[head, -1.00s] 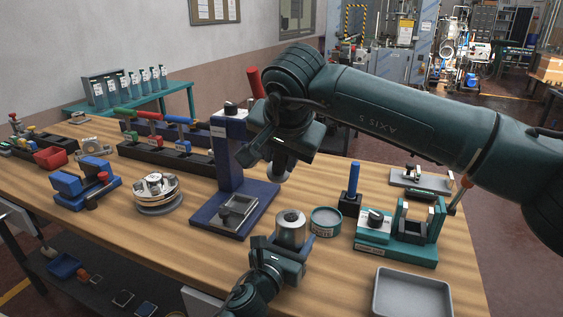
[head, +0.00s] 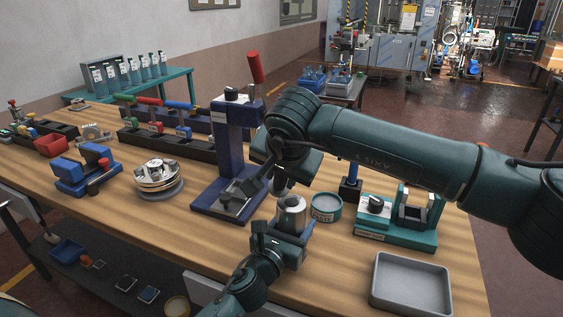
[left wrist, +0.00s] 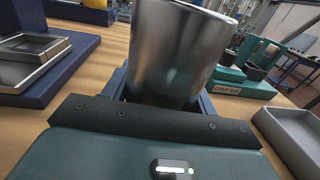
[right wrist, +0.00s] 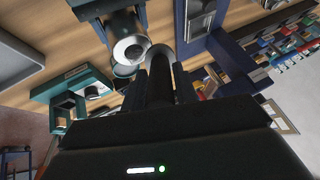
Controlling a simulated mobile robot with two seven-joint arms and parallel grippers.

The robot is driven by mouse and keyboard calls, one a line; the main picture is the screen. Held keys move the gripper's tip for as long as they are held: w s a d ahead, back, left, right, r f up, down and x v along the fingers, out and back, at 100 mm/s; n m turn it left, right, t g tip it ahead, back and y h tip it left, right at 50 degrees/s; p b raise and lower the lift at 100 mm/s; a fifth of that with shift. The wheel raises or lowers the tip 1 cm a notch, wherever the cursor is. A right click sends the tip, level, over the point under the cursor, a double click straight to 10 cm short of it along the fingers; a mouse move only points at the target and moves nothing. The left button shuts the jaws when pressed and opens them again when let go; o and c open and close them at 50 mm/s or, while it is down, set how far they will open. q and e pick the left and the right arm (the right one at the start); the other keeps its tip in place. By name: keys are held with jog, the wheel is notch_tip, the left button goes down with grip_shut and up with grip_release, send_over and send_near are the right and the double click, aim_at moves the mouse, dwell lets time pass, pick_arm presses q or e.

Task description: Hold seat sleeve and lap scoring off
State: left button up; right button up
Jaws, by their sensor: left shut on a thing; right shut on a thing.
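My left gripper (head: 280,238) is shut on the seat sleeve (head: 291,216), a bright metal cylinder held upright above the bench. In the left wrist view the sleeve (left wrist: 172,50) fills the jaws; its bore is hidden there. In the right wrist view the sleeve's round open end (right wrist: 130,48) shows. My right gripper (head: 282,168) is shut on a grey, rounded lap (right wrist: 162,58), pointing down. In the head view the lap is partly hidden by the gripper and looks just above the sleeve's top. I cannot tell whether they touch.
A blue press (head: 235,150) stands close on the left. A teal tin (head: 326,208), a teal fixture (head: 400,232) and an empty grey tray (head: 412,306) are on the right. A round metal stack (head: 158,177) stands farther left. Bare wood lies at the front.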

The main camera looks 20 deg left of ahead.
jog(key=shift+d+f, duration=0.4)
jog(key=shift+d, duration=2.55)
jog(key=shift+a, duration=3.1)
jog(key=shift+d+r, duration=0.1)
jog(key=shift+r, duration=3.95)
